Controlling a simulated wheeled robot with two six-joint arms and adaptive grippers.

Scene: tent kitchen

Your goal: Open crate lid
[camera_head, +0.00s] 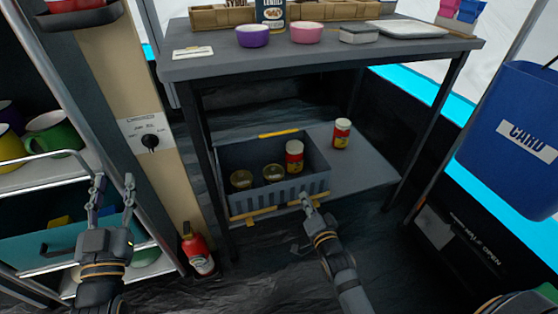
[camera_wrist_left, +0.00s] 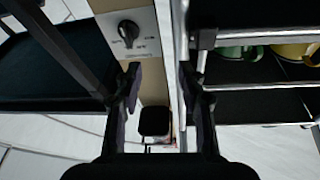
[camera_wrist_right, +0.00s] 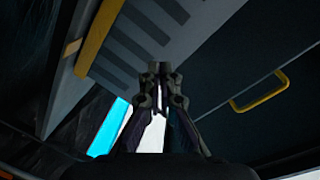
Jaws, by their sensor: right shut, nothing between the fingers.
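The grey slatted crate (camera_head: 318,182) sits low under the table, its top open. Two jars with gold-coloured lids and a red-labelled jar (camera_head: 294,157) show inside. No lid covers it. A yellow handle (camera_head: 278,133) shows at its far edge; whether that belongs to a lid is unclear. My right gripper (camera_head: 307,198) is shut and empty at the crate's front wall; contact is unclear. The right wrist view shows the slatted wall (camera_wrist_right: 150,45) and a dark panel with a yellow handle (camera_wrist_right: 262,92). My left gripper (camera_head: 113,190) is open and empty before the shelf cart, away from the crate.
The table (camera_head: 330,58) stands over the crate, its legs on either side. Another red-labelled jar (camera_head: 341,134) stands right of the crate. A fire extinguisher (camera_head: 196,250) is at the left, a blue bin (camera_head: 510,130) at the right. The shelf cart (camera_head: 75,160) is close to my left arm.

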